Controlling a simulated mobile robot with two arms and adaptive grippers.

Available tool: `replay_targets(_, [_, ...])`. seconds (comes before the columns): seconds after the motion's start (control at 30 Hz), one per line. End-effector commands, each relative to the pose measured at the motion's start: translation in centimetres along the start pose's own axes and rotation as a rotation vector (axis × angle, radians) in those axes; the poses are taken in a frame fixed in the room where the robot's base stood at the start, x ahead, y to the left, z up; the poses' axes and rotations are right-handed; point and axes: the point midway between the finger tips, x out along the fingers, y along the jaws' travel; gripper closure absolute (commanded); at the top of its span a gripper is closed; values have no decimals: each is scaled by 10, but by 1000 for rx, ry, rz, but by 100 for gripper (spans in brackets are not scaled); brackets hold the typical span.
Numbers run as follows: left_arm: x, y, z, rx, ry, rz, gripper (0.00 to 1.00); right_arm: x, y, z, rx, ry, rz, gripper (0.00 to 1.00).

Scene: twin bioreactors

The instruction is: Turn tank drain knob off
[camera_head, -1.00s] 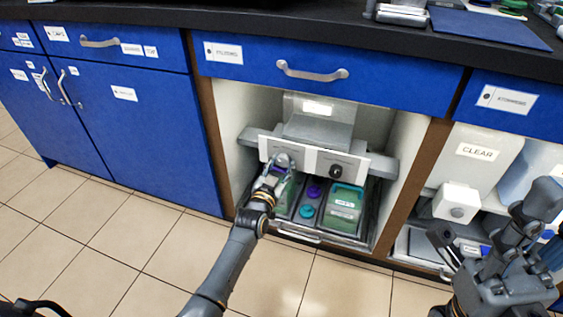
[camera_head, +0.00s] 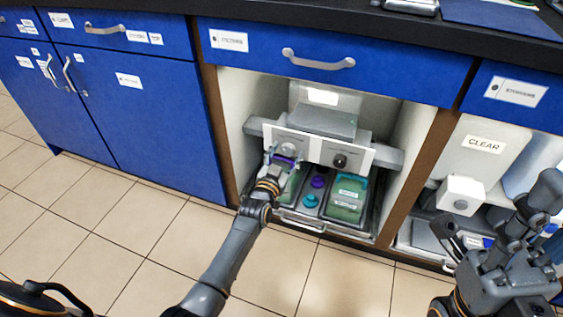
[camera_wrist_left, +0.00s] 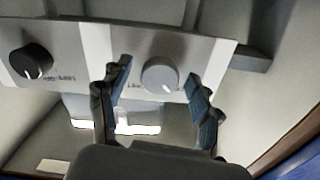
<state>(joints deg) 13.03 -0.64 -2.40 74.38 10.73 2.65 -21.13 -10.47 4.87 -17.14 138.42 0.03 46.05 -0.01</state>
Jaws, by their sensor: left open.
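A white panel (camera_head: 313,147) in the open bay carries a grey knob (camera_head: 290,148) on its left and a black knob (camera_head: 339,161) on its right. My left gripper (camera_head: 282,157) is at the grey knob and hides part of it. In the left wrist view the grey knob (camera_wrist_left: 160,76) lies between the two open blue-padded fingers (camera_wrist_left: 158,92), with space on both sides. The black knob (camera_wrist_left: 31,61) is at the left there. My right arm's gripper (camera_head: 455,240) is folded at the right; its jaws are unclear.
Below the panel, a tray (camera_head: 303,225) holds green-filled containers (camera_head: 347,197) with purple and teal caps between them. A brown post (camera_head: 412,175) separates this bay from one with a tank marked CLEAR (camera_head: 484,160). A blue drawer (camera_head: 330,55) overhangs the bay. The floor in front is clear.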

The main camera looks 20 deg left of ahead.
Motion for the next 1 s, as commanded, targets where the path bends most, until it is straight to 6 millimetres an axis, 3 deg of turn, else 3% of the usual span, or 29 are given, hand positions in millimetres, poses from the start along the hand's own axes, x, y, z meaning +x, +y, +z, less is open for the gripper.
replay_targets(0.17, [-22,0,2,-1,-3,0,37,0,0,0,0,1,0,60])
replay_targets(0.6, [-103,0,1,-1,-3,0,37,0,0,0,0,2,0,60])
replay_targets(0.8, [-117,0,1,-1,-1,0,37,0,0,0,0,2,0,60])
replay_targets(1.0, [-118,0,0,-1,-1,0,37,0,0,0,1,2,0,60])
